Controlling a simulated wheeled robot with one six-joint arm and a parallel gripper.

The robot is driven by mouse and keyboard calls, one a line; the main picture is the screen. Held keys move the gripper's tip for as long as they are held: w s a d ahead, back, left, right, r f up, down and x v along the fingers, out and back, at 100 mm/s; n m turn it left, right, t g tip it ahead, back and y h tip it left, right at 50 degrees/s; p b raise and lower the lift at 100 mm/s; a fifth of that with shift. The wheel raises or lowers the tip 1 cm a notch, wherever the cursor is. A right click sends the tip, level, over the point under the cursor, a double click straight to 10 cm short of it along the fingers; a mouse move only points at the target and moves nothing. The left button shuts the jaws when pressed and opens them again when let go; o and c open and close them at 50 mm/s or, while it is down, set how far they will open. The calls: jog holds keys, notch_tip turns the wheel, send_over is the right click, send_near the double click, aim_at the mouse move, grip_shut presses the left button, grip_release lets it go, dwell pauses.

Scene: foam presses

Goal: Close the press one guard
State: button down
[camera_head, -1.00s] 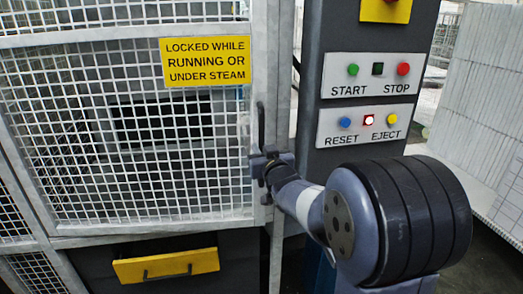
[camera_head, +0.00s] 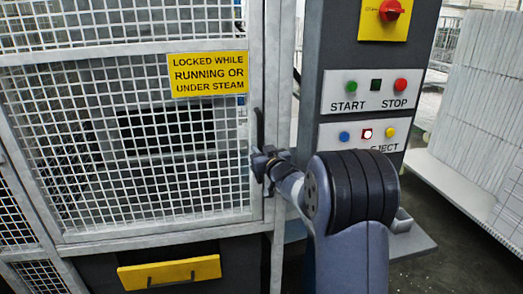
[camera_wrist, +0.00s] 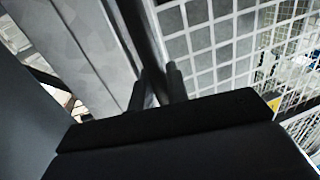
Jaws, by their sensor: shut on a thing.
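The press guard (camera_head: 157,232) is a grey-framed white mesh door on the left of the head view, with a yellow sign (camera_head: 208,75) reading "LOCKED WHILE RUNNING OR UNDER STEAM". A dark upright handle (camera_head: 259,127) sits on its right stile. My gripper (camera_head: 262,163) is shut on this handle, low on the bar. In the wrist view its two fingers (camera_wrist: 156,90) stand either side of the dark bar, beside the mesh. The guard's right edge is close to the grey post; I cannot tell whether it is fully flush. My wrist hides part of the post.
A yellow drawer front (camera_head: 169,273) is below the guard. White stacked panels (camera_head: 480,110) stand at far right.

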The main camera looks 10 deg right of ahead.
jog(key=shift+w+r, duration=0.3)
jog(key=shift+r, duration=0.05)
jog(key=c, duration=1.7)
grip_release()
jog(key=shift+w+f, duration=0.1)
jog(key=shift+w, duration=0.05)
jog(key=shift+o, duration=0.7)
jog(key=shift+w+f, duration=0.2)
jog(key=shift+w, duration=0.05)
jog(key=shift+o, duration=0.6)
jog(key=shift+s, duration=0.1)
jog(key=b+v, duration=0.2)
jog(key=v, duration=0.9)
